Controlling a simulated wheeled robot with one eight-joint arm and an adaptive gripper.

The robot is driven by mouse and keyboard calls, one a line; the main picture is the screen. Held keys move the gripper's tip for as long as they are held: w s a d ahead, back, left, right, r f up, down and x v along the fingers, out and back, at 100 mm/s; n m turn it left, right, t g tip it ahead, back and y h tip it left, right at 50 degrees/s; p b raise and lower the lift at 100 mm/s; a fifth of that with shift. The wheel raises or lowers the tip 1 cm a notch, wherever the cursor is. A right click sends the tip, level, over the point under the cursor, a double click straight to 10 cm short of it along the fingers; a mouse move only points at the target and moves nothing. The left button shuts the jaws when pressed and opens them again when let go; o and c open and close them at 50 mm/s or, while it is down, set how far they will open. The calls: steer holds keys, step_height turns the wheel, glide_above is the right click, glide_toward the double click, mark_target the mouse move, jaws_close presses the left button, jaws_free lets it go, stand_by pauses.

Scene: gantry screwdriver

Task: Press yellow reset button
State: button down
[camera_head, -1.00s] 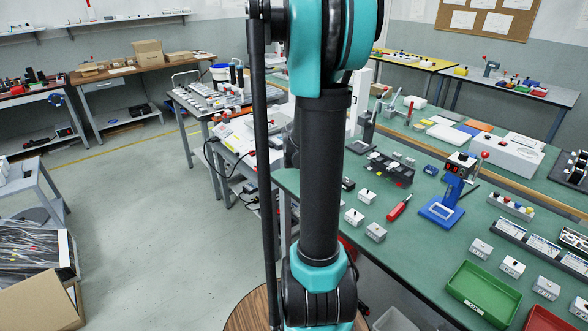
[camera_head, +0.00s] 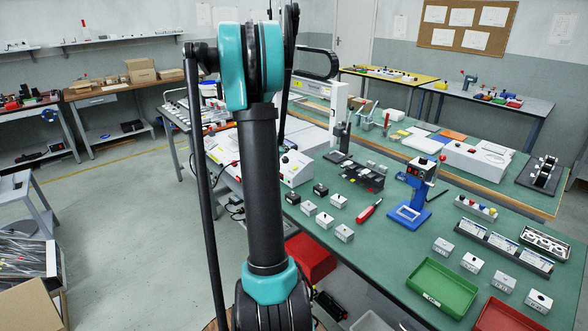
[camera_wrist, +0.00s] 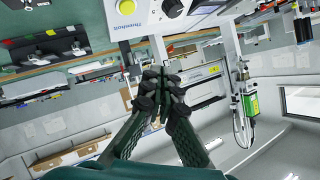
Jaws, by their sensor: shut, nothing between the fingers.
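In the wrist view a round yellow button (camera_wrist: 127,7) sits on a pale control panel (camera_wrist: 146,22) at the top edge, beside a dark knob and printed lettering. The button is partly cut off by the frame. My gripper (camera_wrist: 165,74) is shut and empty, with its fingertips below and right of the button in the picture, apart from it. The distance between them is hard to tell.
A green worktable (camera_head: 385,255) holds a blue stand (camera_head: 410,212), a red-handled tool (camera_head: 369,209), small grey boxes and a green tray (camera_head: 441,287). Open floor lies left (camera_head: 130,230).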

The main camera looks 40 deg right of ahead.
steer(key=shift+w+d+f, duration=0.1)
steer(key=shift+d+f, duration=0.5)
steer(key=shift+f, duration=0.65)
steer(key=shift+s+d+f, duration=0.1)
steer(key=shift+d+f, duration=0.5)
steer(key=shift+f, duration=0.7)
steer(key=shift+w+d+f, duration=0.1)
steer(key=shift+d+f, duration=0.5)
steer(key=shift+f, duration=0.65)
steer(key=shift+f, duration=0.1)
steer(key=shift+d+f, duration=0.15)
steer(key=shift+f, duration=0.15)
steer(key=shift+d+f, duration=0.15)
steer(key=shift+f, duration=0.2)
steer(key=shift+a+r, duration=0.3)
steer(key=shift+r, duration=0.45)
steer(key=shift+a+r, duration=0.35)
steer(key=shift+r, duration=0.4)
steer(key=shift+a+r, duration=0.3)
steer(key=shift+r, duration=0.5)
steer(key=shift+a+r, duration=0.35)
steer(key=shift+r, duration=0.4)
